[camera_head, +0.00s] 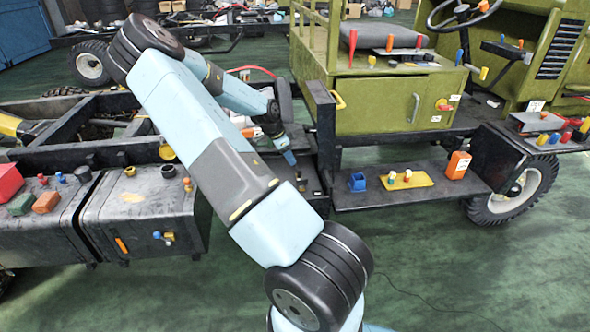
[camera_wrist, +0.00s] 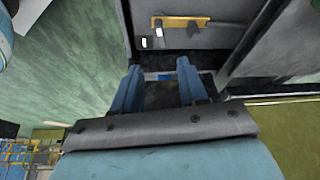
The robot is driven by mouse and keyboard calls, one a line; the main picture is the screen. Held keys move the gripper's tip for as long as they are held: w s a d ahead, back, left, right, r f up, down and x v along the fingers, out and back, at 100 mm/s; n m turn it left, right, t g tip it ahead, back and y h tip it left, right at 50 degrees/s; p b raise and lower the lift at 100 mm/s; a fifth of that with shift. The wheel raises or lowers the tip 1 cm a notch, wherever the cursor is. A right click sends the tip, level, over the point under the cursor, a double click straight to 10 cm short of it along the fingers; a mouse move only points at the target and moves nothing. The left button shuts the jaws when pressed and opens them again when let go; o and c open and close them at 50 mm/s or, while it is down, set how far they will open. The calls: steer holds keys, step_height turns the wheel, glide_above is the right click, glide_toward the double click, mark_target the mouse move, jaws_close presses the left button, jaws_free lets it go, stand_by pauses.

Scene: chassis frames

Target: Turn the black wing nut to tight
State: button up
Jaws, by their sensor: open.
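My gripper (camera_wrist: 160,72) is open in the wrist view, with its two blue fingers apart and no object clearly held between them. In the head view my gripper (camera_head: 289,157) points down beside the left end of the dark running board of the green vehicle. I cannot make out the black wing nut for certain in either view. A small dark upright fitting (camera_head: 301,180) stands just below and right of the fingertips in the head view, too small to identify.
Black tanks (camera_head: 130,205) with several small parts stand left. The green cab (camera_head: 390,105) rises behind. A yellow bar (camera_wrist: 185,22) lies ahead in the wrist view.

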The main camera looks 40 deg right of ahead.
mark_target(301, 179)
steer(key=shift+f, duration=0.1)
steer(key=x, duration=1.3)
steer(key=shift+d+f, duration=0.15)
steer(key=shift+f, duration=0.05)
steer(key=shift+c, duration=0.2)
jaws_close()
